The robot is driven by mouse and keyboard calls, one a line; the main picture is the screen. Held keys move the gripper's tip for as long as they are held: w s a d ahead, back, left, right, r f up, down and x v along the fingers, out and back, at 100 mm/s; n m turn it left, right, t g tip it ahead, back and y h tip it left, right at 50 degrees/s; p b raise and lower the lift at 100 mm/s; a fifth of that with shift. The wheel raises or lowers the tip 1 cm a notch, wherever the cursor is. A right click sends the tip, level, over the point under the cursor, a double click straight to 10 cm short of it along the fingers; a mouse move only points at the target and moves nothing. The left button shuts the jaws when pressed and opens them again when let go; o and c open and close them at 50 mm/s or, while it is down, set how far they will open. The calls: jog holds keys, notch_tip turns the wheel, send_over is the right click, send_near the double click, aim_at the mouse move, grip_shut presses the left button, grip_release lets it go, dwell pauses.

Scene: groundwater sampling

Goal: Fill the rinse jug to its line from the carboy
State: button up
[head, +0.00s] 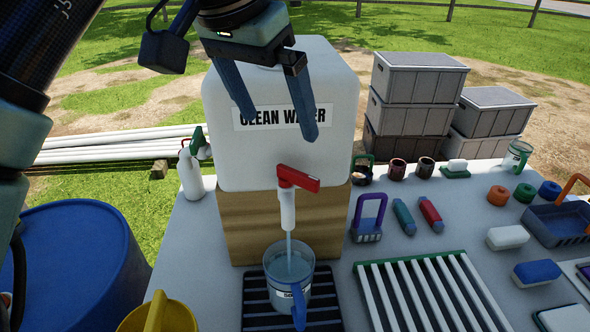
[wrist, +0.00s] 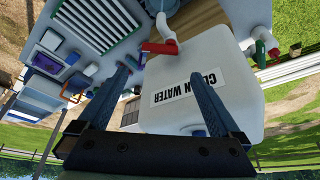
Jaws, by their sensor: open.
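The white carboy (head: 280,150), labelled CLEAN WATER, stands on a wooden block. Its red tap handle (head: 298,178) points to the right above a white spout (head: 288,210). A thin stream of water runs from the spout into the clear rinse jug (head: 289,278). The jug stands upright under the spout on a black slatted grate (head: 255,318), its blue handle facing me. I cannot make out the water level against its line. My gripper (head: 278,124) is open and empty, in front of the carboy's label and above the tap. The wrist view shows the handle (wrist: 160,47) beyond the fingertips.
A green-edged white rack (head: 430,290) lies right of the jug. A yellow jug (head: 158,318) and blue drum (head: 75,260) are at left. A spray bottle (head: 190,172) stands left of the carboy.

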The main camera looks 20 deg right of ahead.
aim_at(298, 172)
jog(key=x, duration=1.1)
jog(key=shift+w+d+f+b, duration=0.15)
jog(key=shift+f+b, duration=0.15)
jog(key=c, duration=1)
